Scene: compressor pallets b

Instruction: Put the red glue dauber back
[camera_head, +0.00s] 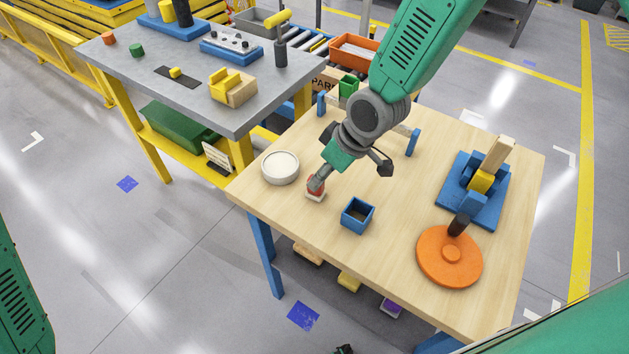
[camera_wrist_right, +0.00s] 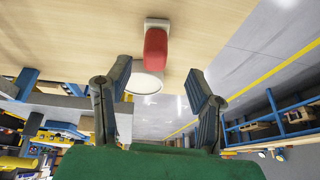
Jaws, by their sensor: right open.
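The red glue dauber (camera_head: 315,189), with a white foot, is on the wooden table in the head view, between the white round dish (camera_head: 280,167) and a small open blue box (camera_head: 357,216). My right gripper (camera_head: 352,150) is above the table close to the dauber and partly covers it. In the right wrist view my right gripper (camera_wrist_right: 158,78) has its fingers spread, with nothing clamped. The red dauber (camera_wrist_right: 156,50) lies beyond the fingertips, roughly centred between them. A dark piece at the bottom edge of the head view may be my left gripper (camera_head: 345,349); its jaws cannot be made out.
An orange disc (camera_head: 449,257) with a dark knob and a blue fixture (camera_head: 480,205) holding wood and yellow parts occupy the table's right side. Blue posts (camera_head: 412,142) stand near the back edge. A grey bench (camera_head: 200,75) stands behind left. The table's front is mostly clear.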

